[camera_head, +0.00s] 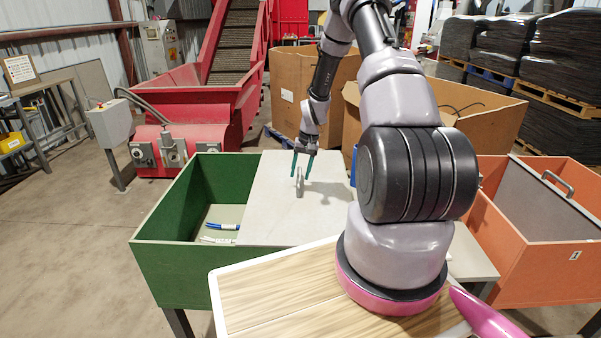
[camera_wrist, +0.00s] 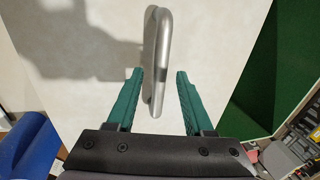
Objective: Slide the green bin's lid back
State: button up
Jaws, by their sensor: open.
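The green bin (camera_head: 160,262) stands left of centre in the head view. Its pale grey lid (camera_head: 268,222) covers the right part of the bin, and the left part is uncovered. A metal handle (camera_head: 300,182) stands up from the lid. My gripper (camera_head: 304,170) is above the lid at the handle, fingers pointing down. In the wrist view the green fingers (camera_wrist: 156,90) are open, one on each side of the near end of the handle (camera_wrist: 157,50), with gaps beside it. The lid (camera_wrist: 90,60) fills much of that view, and green bin interior (camera_wrist: 262,70) shows at right.
A blue and a white cable piece (camera_head: 222,227) lie in the uncovered part of the bin. An orange bin (camera_head: 530,265) with a grey handled lid stands at right. Cardboard boxes (camera_head: 290,85) and a red conveyor machine (camera_head: 190,105) stand behind. A blue object (camera_wrist: 30,145) shows at lower left in the wrist view.

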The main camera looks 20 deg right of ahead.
grip_shut()
dwell(1.4)
